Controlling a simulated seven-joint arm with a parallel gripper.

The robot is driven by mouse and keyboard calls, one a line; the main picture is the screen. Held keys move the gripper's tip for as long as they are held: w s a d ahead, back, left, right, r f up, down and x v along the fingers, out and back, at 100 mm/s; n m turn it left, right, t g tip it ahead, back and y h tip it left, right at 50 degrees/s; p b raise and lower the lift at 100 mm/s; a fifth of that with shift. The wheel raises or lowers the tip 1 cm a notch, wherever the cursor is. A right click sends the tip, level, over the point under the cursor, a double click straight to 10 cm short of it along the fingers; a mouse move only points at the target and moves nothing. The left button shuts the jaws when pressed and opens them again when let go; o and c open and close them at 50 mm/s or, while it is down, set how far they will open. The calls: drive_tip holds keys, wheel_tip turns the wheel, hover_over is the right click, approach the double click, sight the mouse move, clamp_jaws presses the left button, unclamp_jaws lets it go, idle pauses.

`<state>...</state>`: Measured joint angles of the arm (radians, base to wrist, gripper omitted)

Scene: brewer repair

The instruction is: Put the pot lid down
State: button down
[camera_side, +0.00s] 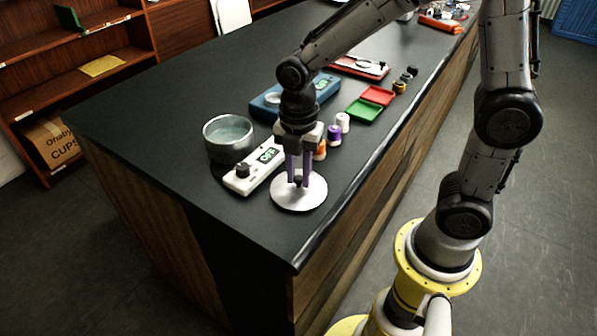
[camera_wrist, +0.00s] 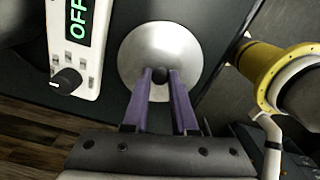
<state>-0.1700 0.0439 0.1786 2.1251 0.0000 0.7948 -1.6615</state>
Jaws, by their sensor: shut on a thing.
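The pot lid (camera_side: 306,199) is a round silver disc with a small black knob. It is low at the near end of the black counter, right of the white control unit; I cannot tell whether it touches the counter. My gripper (camera_side: 298,184) points down over the lid, its purple fingers shut on the knob. In the wrist view the lid (camera_wrist: 160,45) fills the upper middle, and my gripper (camera_wrist: 159,78) has the black knob between its fingertips. The open metal pot (camera_side: 228,140) stands left of the gripper with pale liquid inside.
The white control unit (camera_side: 243,178), showing OFF, lies between pot and lid. A blue device (camera_side: 268,106) stands behind. Small bottles (camera_side: 334,134) and green and red trays (camera_side: 364,111) are farther back right. The counter's front edge (camera_side: 330,215) is close to the lid's right.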

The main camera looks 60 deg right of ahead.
sight(298, 178)
drive_tip(key=shift+f, duration=0.1)
drive_tip(key=c, duration=0.7)
unclamp_jaws()
wheel_tip(298, 178, up, 12)
drive_tip(key=f, duration=0.1)
drive_tip(key=s+d+m+t, duration=0.2)
drive_tip(key=s+m, duration=0.4)
drive_tip(key=m, duration=0.4)
drive_tip(key=s+d+m+t, duration=0.3)
drive_tip(key=s+m, duration=0.4)
drive_tip(key=m, duration=0.4)
drive_tip(key=shift+s+r+t, duration=0.3)
drive_tip(key=shift+r, duration=0.15)
